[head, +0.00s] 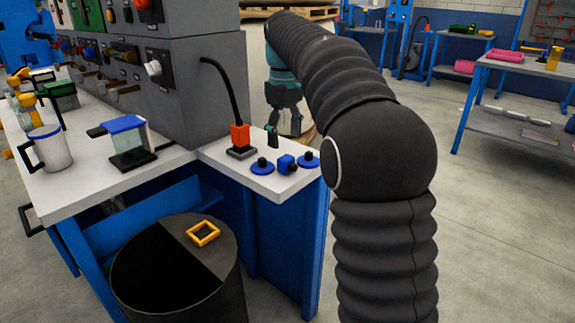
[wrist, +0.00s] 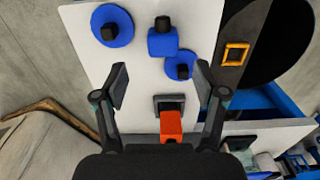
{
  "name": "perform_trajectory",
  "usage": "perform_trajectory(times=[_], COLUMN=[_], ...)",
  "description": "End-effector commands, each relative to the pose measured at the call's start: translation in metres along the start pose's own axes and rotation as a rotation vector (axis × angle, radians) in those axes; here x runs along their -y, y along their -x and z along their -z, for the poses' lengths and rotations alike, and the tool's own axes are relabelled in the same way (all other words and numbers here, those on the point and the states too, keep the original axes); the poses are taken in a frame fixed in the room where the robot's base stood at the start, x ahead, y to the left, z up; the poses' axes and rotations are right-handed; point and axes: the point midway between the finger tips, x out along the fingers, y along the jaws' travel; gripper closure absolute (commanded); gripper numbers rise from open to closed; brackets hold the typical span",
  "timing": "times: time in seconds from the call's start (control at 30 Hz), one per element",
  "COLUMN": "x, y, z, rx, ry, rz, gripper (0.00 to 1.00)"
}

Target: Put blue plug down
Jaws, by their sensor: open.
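Three blue pieces with black knobs stand on the white side table. They are a round one (head: 262,168), a blocky one (head: 287,166) and another round one (head: 309,161). In the wrist view they show as a disc (wrist: 101,35), a block (wrist: 161,45) and a smaller disc (wrist: 174,74). I cannot tell which is the blue plug. My gripper (wrist: 162,82) is open and empty above the table, with its fingers apart; in the head view it hangs behind the pieces. None of the blue pieces is between its fingers.
A red plug (head: 240,137) with a black cable stands in a dark base beside the blue pieces. A dark bin (head: 229,262) with a yellow frame (head: 203,234) on its lid stands below. A grey panel (head: 205,85) rises at the left. Some white tabletop (head: 222,158) is bare.

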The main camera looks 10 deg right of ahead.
Motion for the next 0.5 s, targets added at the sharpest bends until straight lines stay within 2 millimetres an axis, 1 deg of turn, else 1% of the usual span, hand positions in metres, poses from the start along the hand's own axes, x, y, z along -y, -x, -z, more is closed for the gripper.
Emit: perform_trajectory(times=[0.03,0.1,0.27,0.5], x=[0.000,0.000,0.000,0.004], y=[-0.008,-0.013,-0.021,-0.052], z=[-0.001,-0.001,-0.001,-0.009], rx=[0.001,0.001,0.000,0.001], ry=[-0.001,-0.001,-0.001,-0.001], rz=[0.001,0.001,0.000,0.001], gripper=[0.29,0.29,0.29,0.29])
